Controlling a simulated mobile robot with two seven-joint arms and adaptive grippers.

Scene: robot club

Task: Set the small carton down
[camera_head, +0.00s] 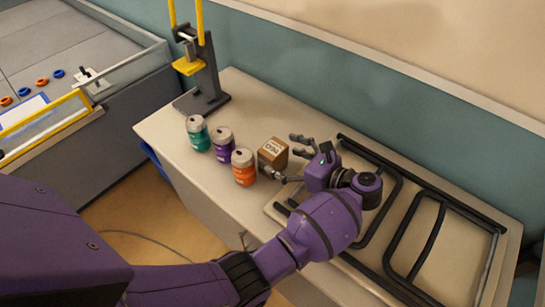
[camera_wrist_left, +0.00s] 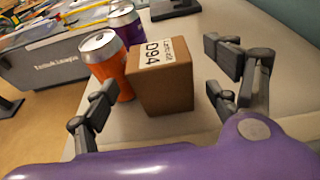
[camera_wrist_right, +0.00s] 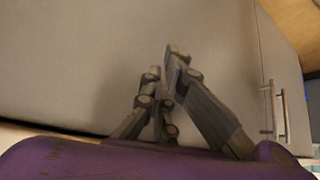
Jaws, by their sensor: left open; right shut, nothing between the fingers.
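The small carton (camera_head: 274,152) is a brown box with a white label, upright on the counter beside the orange can. It also shows in the left wrist view (camera_wrist_left: 165,85), where its label reads D94. My left gripper (camera_head: 291,157) is open, with its fingers spread to either side of the carton and pointing at it. In the left wrist view the left fingers (camera_wrist_left: 165,100) appear apart from the carton, with gaps on both sides. My right gripper (camera_wrist_right: 165,65) is shut and empty in the right wrist view, in front of a plain grey surface.
An orange can (camera_head: 244,168), a purple can (camera_head: 223,145) and a teal can (camera_head: 198,133) stand in a row left of the carton. A dark stand with yellow parts (camera_head: 205,85) is behind them. A black rack (camera_head: 413,240) lies to the right. A cabinet handle (camera_wrist_right: 270,105) shows near my right gripper.

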